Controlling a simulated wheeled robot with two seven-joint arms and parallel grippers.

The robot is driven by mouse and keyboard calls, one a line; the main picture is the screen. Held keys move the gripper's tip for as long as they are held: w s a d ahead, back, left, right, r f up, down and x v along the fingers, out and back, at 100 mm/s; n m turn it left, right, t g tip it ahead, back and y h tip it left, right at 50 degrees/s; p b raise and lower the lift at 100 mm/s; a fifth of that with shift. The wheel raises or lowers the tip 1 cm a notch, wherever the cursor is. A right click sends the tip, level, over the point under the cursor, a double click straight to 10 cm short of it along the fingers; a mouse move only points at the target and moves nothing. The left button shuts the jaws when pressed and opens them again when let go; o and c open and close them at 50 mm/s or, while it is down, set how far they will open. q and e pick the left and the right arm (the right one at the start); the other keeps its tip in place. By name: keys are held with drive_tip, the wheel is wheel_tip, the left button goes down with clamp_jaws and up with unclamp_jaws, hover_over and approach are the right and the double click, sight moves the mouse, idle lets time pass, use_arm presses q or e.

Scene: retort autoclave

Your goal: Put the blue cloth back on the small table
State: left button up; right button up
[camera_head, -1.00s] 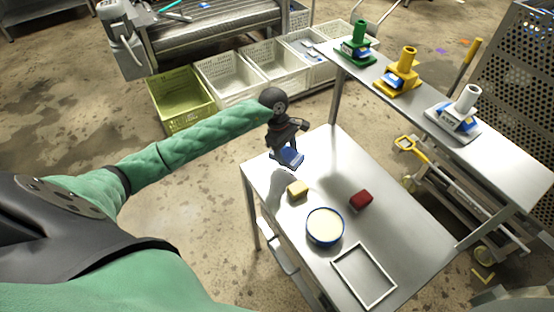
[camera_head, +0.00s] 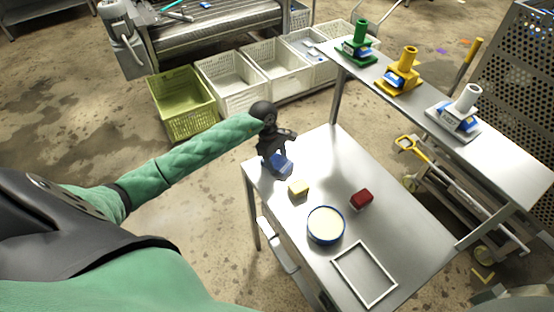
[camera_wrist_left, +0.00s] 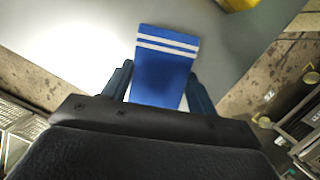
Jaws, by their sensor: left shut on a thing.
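The blue cloth (camera_head: 281,166) is at the far left corner of the small table (camera_head: 392,228). In the left wrist view the cloth (camera_wrist_left: 163,68) is blue with two white stripes and lies between the two fingers. My left gripper (camera_head: 274,160) comes in from the left and is shut on the cloth, low at the tabletop. I cannot tell whether the cloth touches the surface. The gripper hides part of the cloth. My right gripper is not in view.
A yellow block (camera_head: 299,187), a red block (camera_head: 361,198), a round blue-rimmed tub (camera_head: 325,225) and a white frame (camera_head: 364,272) are on the table. A raised shelf (camera_head: 440,120) bears green, yellow and white stands. Crates (camera_head: 182,103) stand behind.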

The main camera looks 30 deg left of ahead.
sight(273, 159)
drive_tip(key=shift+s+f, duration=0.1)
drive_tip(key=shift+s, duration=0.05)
use_arm(q)
drive_tip(key=o, duration=0.9)
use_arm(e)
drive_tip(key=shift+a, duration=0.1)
use_arm(q)
drive_tip(key=shift+o, duration=0.2)
drive_tip(key=shift+r, duration=0.1)
drive_tip(key=v, duration=0.5)
drive_tip(key=shift+a+r, duration=0.1)
drive_tip(key=shift+r, duration=0.1)
drive_tip(key=v, duration=0.6)
drive_tip(key=shift+r, duration=0.2)
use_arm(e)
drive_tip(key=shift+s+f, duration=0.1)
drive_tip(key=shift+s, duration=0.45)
